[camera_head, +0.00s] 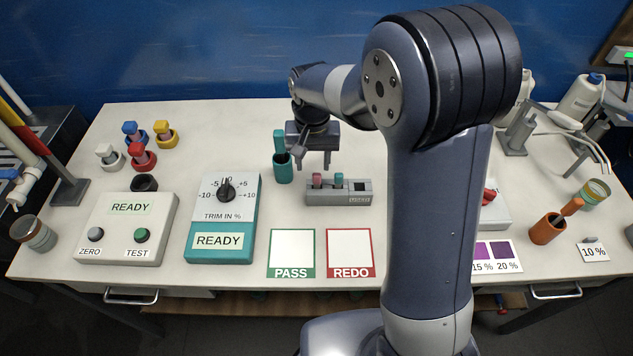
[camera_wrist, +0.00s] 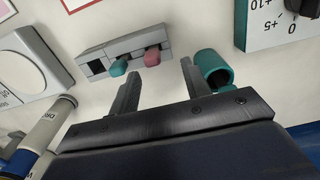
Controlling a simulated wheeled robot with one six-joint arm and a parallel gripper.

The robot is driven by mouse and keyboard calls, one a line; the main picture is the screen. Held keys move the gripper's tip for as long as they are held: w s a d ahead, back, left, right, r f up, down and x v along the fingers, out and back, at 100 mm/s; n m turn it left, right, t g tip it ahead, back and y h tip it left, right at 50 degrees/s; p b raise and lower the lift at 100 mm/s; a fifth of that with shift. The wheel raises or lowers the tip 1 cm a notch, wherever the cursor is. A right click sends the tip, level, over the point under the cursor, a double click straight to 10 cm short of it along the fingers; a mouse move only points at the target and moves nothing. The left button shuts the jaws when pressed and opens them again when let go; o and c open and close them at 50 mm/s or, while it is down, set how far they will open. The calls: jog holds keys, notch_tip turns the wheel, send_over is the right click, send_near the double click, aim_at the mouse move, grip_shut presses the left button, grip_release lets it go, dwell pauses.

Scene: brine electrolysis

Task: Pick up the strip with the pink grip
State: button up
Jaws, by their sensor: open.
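The pink grip (camera_head: 317,179) of one strip sticks up from a small grey holder (camera_head: 338,198); the strip below it is hidden in the holder. A teal grip (camera_head: 339,179) stands to its right. My gripper (camera_head: 313,161) is open and empty, above and behind the holder, near the pink grip. In the wrist view the pink grip (camera_wrist: 152,56) lies just beyond the space between the fingertips (camera_wrist: 159,70), apart from them. There the teal grip (camera_wrist: 119,67) is to its left, beyond the left finger, with a dark empty slot further left.
A teal cup (camera_head: 283,170) with a teal item stands close left of the holder. It also shows beside the right finger in the wrist view (camera_wrist: 213,70). The trim box (camera_head: 224,217) is further left. PASS (camera_head: 291,252) and REDO (camera_head: 350,252) squares lie in front.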

aim_at(317, 174)
jog(key=f, duration=0.1)
jog(key=f+p, duration=0.1)
jog(key=f, duration=0.1)
jog(key=d+f, duration=0.1)
jog(key=shift+s+f, duration=0.2)
jog(key=shift+s, duration=0.1)
jog(key=shift+f, duration=0.35)
grip_shut()
